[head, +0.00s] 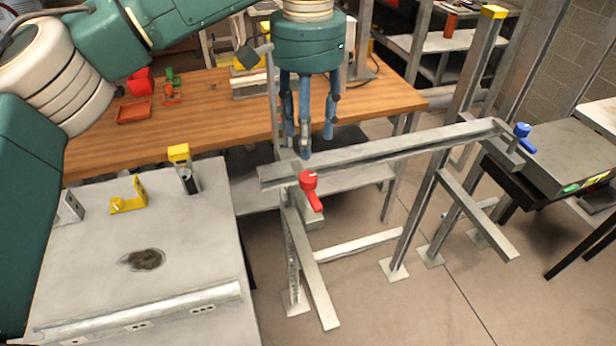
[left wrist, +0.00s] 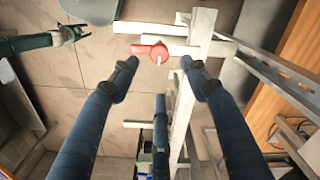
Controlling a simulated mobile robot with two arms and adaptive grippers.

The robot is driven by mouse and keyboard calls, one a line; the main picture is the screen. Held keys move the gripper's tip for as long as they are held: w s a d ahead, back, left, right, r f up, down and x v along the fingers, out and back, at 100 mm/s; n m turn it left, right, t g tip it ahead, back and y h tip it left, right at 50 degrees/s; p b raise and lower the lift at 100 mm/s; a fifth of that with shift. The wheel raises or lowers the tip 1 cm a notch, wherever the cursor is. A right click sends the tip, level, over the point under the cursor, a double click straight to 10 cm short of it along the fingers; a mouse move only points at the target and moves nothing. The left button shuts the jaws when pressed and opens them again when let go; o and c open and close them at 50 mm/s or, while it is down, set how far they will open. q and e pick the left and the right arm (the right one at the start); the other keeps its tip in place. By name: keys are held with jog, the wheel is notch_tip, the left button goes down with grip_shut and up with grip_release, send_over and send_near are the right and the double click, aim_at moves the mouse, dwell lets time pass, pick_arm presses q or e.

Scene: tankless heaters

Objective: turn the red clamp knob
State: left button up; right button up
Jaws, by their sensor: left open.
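The red clamp knob (head: 309,188) sits at the near left end of a grey metal frame, with its lever pointing down toward the front. In the left wrist view the red knob (left wrist: 152,52) shows beyond the fingertips, near the top centre. My left gripper (head: 306,140) points down with its blue fingers spread and empty, above and slightly behind the knob, apart from it. In the left wrist view its fingers (left wrist: 160,80) are wide apart with nothing between them. My right gripper is not clearly in view.
The metal frame (head: 400,148) runs right to a blue knob (head: 522,131). A grey metal table (head: 90,270) stands at the left with yellow brackets. A wooden workbench (head: 230,120) is behind. Open floor (head: 400,310) lies in front of the frame.

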aim_at(308, 177)
pick_arm(q)
notch_tip(308, 177, down, 8)
jog(key=shift+f+p, duration=0.2)
jog(key=shift+p, duration=1)
jog(key=shift+s+f, duration=0.1)
jog(key=shift+f, duration=0.65)
